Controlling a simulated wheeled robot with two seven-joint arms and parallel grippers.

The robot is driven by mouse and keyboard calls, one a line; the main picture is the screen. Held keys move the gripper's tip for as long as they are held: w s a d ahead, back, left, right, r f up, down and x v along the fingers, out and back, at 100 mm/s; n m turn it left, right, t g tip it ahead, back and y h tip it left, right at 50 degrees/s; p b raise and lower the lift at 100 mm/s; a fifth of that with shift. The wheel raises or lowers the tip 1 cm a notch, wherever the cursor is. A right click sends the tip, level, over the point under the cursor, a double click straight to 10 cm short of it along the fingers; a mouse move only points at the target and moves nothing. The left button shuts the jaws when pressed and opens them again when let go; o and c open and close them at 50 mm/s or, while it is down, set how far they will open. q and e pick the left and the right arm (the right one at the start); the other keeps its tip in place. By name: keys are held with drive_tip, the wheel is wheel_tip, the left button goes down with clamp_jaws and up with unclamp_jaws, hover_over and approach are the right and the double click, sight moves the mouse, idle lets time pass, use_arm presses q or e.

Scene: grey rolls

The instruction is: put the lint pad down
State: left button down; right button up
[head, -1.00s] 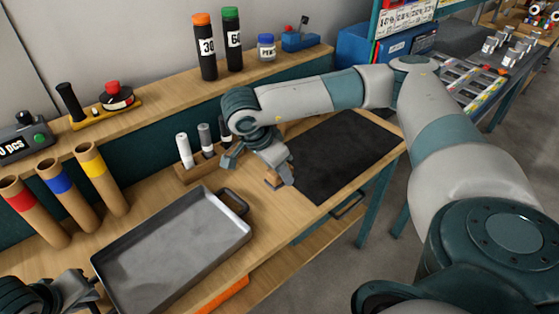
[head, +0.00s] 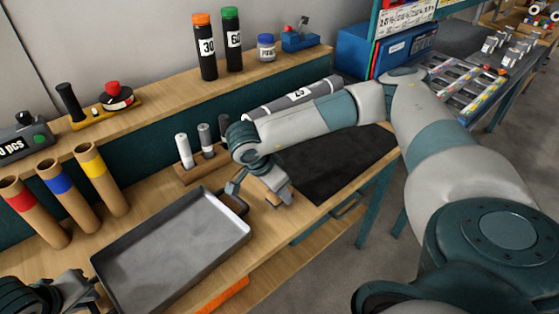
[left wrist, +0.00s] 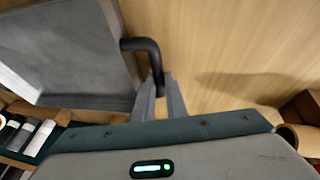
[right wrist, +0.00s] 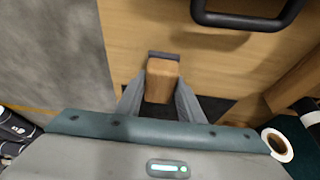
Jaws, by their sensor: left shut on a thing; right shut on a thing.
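My right gripper (head: 280,194) is shut on the lint pad (right wrist: 162,82), a small wooden block with a dark strip along its far edge. The gripper is low over the wooden bench, between the tray and the black mat; I cannot tell whether the pad touches the bench. In the head view the pad is mostly hidden by the gripper. My left gripper (left wrist: 161,97), at the lower left of the head view, is shut on a black handle (left wrist: 143,45) of the grey metal tray (head: 175,250).
The black mat (head: 335,170) lies right of the right gripper. A grey roll (head: 290,98) lies behind my right arm. A wooden rack with several markers (head: 204,140) stands behind the tray. Cardboard tubes (head: 60,185) stand at left. Bare bench shows around the pad.

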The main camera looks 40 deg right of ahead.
drive_tip(key=shift+f, duration=1.1)
drive_tip(key=shift+f, duration=0.1)
drive_tip(key=o, duration=1.1)
drive_tip(key=v, duration=1.2)
drive_tip(key=shift+o, duration=0.5)
